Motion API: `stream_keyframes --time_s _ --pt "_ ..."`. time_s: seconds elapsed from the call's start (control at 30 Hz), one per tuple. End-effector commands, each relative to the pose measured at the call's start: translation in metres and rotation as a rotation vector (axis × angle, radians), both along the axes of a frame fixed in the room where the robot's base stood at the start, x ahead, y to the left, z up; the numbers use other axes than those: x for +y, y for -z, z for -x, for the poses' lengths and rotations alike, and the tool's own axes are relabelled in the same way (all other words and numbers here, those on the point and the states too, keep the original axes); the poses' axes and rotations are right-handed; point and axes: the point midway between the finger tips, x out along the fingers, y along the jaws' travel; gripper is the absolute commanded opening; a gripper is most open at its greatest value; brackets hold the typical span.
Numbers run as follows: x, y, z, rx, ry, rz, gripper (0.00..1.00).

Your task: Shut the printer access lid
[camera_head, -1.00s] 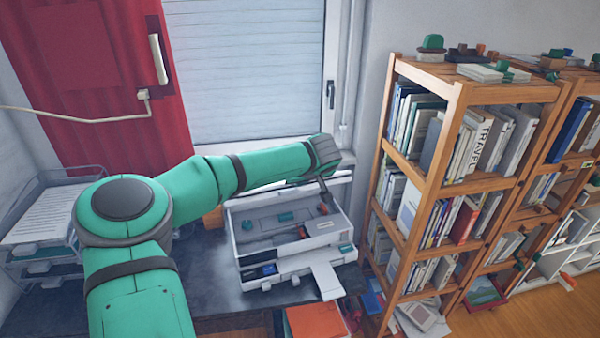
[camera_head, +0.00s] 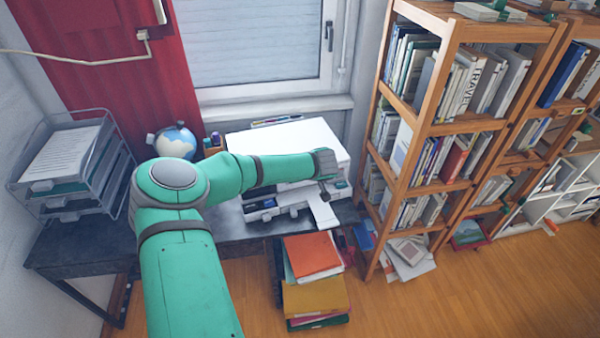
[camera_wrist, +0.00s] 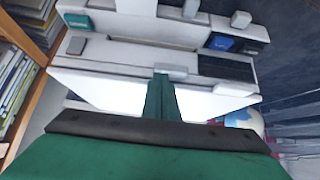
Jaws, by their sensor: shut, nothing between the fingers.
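The white printer (camera_head: 262,214) stands on the dark desk below the window. Its white access lid (camera_head: 290,138) lies down over the top and covers the inside. Whether it sits fully flush I cannot tell, as my arm hides much of its front edge. My gripper (camera_head: 324,195) is shut and empty at the printer's front right, by the paper tray. In the wrist view my gripper (camera_wrist: 162,92) shows against the printer, with the printer's front panel and dark slots (camera_wrist: 225,66) beyond it.
A wooden bookshelf (camera_head: 440,145) stands close to the right of the printer. A wire paper rack (camera_head: 70,165) and a globe (camera_head: 175,142) are on the left. Stacked folders (camera_head: 313,255) rise in front of the desk. The white output tray (camera_head: 322,210) sticks out forward.

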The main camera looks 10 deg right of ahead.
Motion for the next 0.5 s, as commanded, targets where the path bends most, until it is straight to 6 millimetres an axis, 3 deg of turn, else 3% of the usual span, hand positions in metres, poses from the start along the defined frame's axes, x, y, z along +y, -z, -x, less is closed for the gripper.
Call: stream_keyframes --time_s 0.17,0.33,0.5 --pt "-0.002 -0.012 0.000 -0.003 0.004 -0.001 0.00" --pt "-0.002 -0.041 0.000 -0.003 0.003 0.000 0.00" --pt "-0.006 -0.027 0.035 0.003 0.004 -0.002 0.00"
